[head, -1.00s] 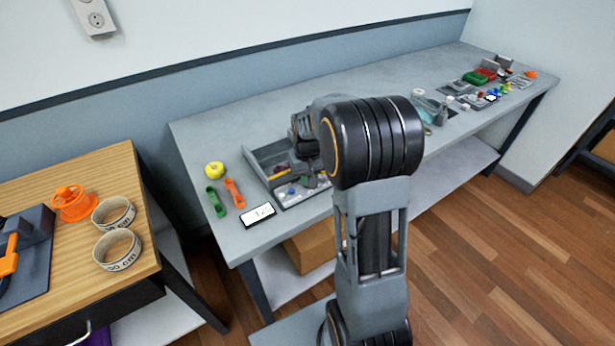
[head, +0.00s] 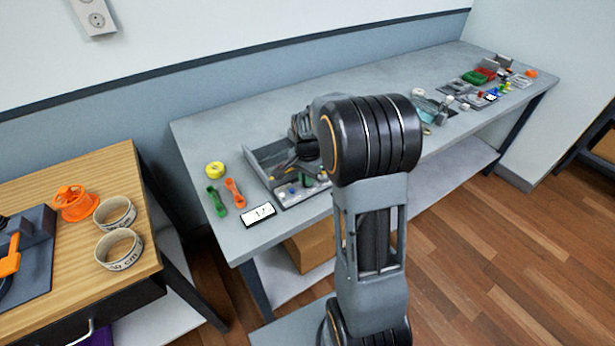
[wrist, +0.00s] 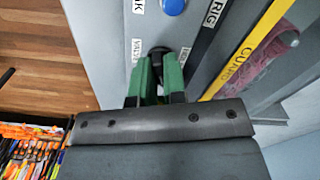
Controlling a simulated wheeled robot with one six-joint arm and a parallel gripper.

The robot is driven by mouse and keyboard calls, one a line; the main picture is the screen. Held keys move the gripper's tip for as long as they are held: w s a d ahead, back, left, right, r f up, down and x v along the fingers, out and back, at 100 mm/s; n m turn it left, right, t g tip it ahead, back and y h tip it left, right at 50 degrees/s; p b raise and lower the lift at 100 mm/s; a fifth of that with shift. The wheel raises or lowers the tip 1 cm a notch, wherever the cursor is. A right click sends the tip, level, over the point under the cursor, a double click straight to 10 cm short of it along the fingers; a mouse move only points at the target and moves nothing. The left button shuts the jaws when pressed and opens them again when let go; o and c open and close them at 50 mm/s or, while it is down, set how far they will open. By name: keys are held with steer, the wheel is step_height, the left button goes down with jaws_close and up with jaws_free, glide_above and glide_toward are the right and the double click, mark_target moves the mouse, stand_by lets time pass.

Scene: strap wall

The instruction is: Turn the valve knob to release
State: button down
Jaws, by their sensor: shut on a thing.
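The dark round valve knob (wrist: 158,50) sits on a grey panel in the wrist view, between labels that are only partly readable. My gripper (wrist: 160,72) has green fingers, which are closed on the knob from both sides. The fingers cover much of the knob, so its turned angle cannot be told. In the head view my gripper (head: 307,180) is a small green patch at the grey panel unit (head: 262,160) on the long bench, largely hidden by my arm.
A blue button (wrist: 172,6) and a yellow strip marked GUARD (wrist: 247,48) lie close to the knob. A yellow roll (head: 215,170), a green tool (head: 217,201), an orange tool (head: 235,191) and a white display (head: 259,215) lie left of the panel unit.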

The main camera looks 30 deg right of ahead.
steer(key=shift+m, duration=1.9)
steer(key=c, duration=1.2)
jaws_free()
steer(key=shift+r, duration=0.1)
step_height(320, 180, up, 14)
steer(key=shift+f+p, duration=0.15)
steer(key=shift+p, duration=0.15)
steer(key=s+a+n+t, duration=0.1)
steer(key=s+a+n, duration=0.2)
steer(key=s+n, duration=0.2)
steer(key=s+a+f+n+t+p, duration=0.1)
steer(key=s+a+n, duration=0.2)
steer(key=s+n, duration=0.3)
steer(key=s+a+n+t, duration=0.1)
steer(key=s+a+n, duration=0.2)
steer(key=s+n, duration=0.2)
steer(key=shift+s+a+f+n+t, duration=0.2)
steer(key=shift+s+a+n+t, duration=0.1)
